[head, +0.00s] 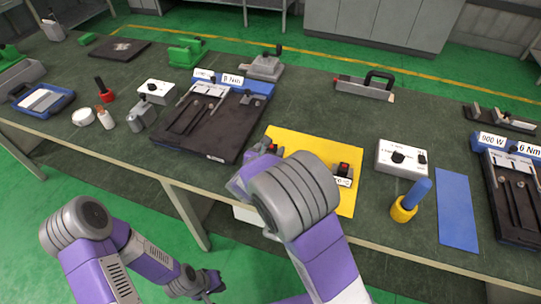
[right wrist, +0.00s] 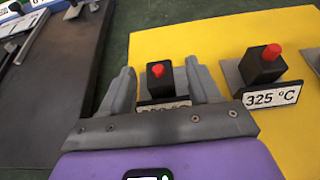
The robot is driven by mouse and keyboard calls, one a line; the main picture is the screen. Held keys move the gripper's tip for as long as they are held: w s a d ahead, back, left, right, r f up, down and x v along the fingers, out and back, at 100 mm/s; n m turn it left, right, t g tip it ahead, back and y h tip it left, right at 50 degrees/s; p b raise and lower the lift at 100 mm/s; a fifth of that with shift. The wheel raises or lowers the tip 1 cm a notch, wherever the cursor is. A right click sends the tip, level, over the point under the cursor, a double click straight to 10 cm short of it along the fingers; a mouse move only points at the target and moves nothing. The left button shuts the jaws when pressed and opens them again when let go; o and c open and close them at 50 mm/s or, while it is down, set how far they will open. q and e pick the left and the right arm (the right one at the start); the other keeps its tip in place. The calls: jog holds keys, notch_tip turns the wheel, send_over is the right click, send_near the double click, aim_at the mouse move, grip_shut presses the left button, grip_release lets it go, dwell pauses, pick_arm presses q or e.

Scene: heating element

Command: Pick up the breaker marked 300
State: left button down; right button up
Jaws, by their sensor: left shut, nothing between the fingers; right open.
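A black breaker (right wrist: 154,84) with a red button stands on the yellow mat between my right gripper's fingers in the right wrist view. Its label is mostly covered by the gripper, so I cannot read its number. My right gripper (right wrist: 161,78) is open, with one finger on each side of this breaker. A second breaker (right wrist: 263,66), labelled 325 °C, stands to the right. In the head view another breaker (head: 344,171) sits at the mat's right side; its label is too small to read. My left gripper (head: 212,285) is shut and empty, low beside the table.
The yellow mat (head: 318,148) lies near the table's front edge. A black board (head: 225,140) is to its left. A white box with a knob (head: 402,158), a yellow and blue tool (head: 405,205) and a blue mat (head: 456,215) are to its right.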

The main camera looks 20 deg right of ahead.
jog(key=x, duration=0.2)
jog(key=shift+w+d+f, duration=0.15)
jog(key=shift+w, duration=0.1)
jog(key=c, duration=1.1)
